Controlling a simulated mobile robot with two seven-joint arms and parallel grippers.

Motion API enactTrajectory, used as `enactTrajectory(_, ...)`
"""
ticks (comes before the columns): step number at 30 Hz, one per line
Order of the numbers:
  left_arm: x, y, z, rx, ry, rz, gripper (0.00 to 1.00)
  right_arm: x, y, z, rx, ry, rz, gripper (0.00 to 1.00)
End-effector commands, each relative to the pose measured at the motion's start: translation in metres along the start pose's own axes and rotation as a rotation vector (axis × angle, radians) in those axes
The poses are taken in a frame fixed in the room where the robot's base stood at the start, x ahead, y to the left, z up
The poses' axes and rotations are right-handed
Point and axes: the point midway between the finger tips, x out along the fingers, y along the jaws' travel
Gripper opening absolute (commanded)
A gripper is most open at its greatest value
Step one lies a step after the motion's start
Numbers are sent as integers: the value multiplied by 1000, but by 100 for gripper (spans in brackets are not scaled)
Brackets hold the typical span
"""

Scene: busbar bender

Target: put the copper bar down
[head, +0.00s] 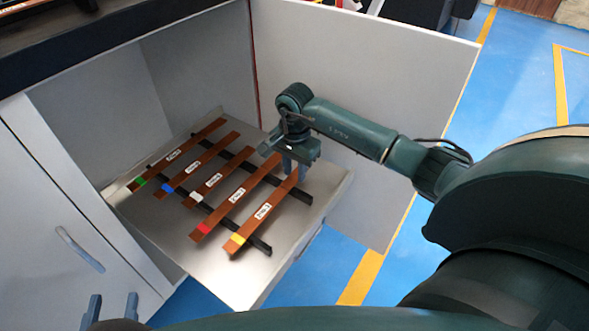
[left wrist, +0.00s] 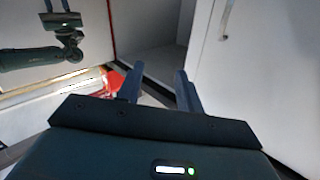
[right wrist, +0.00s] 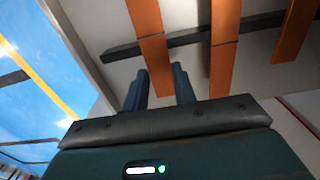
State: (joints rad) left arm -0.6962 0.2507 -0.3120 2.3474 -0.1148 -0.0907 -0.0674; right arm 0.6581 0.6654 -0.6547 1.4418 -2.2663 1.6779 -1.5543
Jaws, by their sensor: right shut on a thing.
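Several flat copper bars lie side by side across two black rails on a grey pull-out tray (head: 240,285) in the head view. Their near ends are marked green (head: 137,183), blue (head: 168,187), white (head: 196,196), red (head: 204,229) and yellow (head: 238,239). My right gripper (head: 295,172) is low over the tray at the far end of the yellow-marked copper bar (head: 274,197). It is shut on that bar, whose end runs between the fingers in the right wrist view (right wrist: 152,55). The bar appears level with the others. My left gripper (head: 112,306) is open and empty.
A black rail (head: 306,197) sticks out beside my right gripper. A white cabinet panel (head: 370,90) stands behind my right arm. A cabinet door with a handle (head: 80,248) is at the left, near my left gripper. Blue floor (head: 520,100) is open at the right.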

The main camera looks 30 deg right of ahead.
Motion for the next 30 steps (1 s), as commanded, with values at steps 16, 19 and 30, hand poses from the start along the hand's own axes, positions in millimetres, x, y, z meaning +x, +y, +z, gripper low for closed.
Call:
enactTrajectory(16, 0, 0, -1, 0, 6, 0, 36, -1, 0, 0, 1, 1, -1, 48)
enactTrajectory(19, 0, 0, -1, 0, 5, 1, 36, -1, 0, 0, 1, 1, -1, 48)
enactTrajectory(30, -1, -3, -2, -29, -73, -3, 36, -44, -1, -1, 0, 4, -4, 48)
